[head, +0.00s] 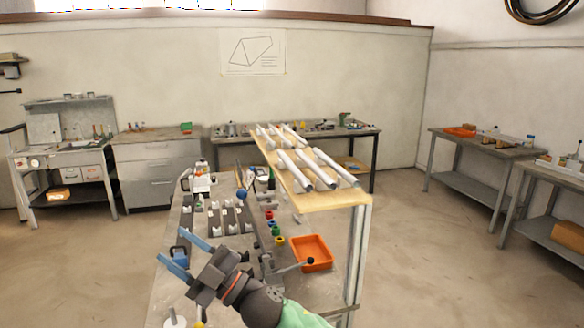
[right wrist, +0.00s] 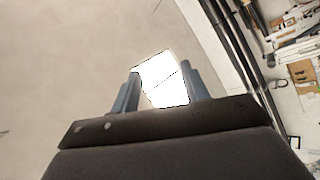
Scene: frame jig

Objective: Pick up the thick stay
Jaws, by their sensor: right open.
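Several silvery tubes (head: 318,168) lie side by side on a raised wooden shelf (head: 336,198), in a nearer row and a farther row. They differ little in thickness at this size, so I cannot tell which is the thick stay. My right gripper (head: 186,250) is open and empty, with blue fingers, above the left part of the workbench and well to the left of and below the shelf. In the right wrist view its two fingers (right wrist: 158,90) stand apart with only a bright patch of the room between them. My left gripper is not in view.
The workbench (head: 222,272) carries a dark jig with grey blocks (head: 228,218), several small coloured rings (head: 275,228) and an orange tray (head: 312,252). A lever with a black knob (head: 310,261) reaches over the tray. A post (head: 355,262) holds up the shelf's near right end.

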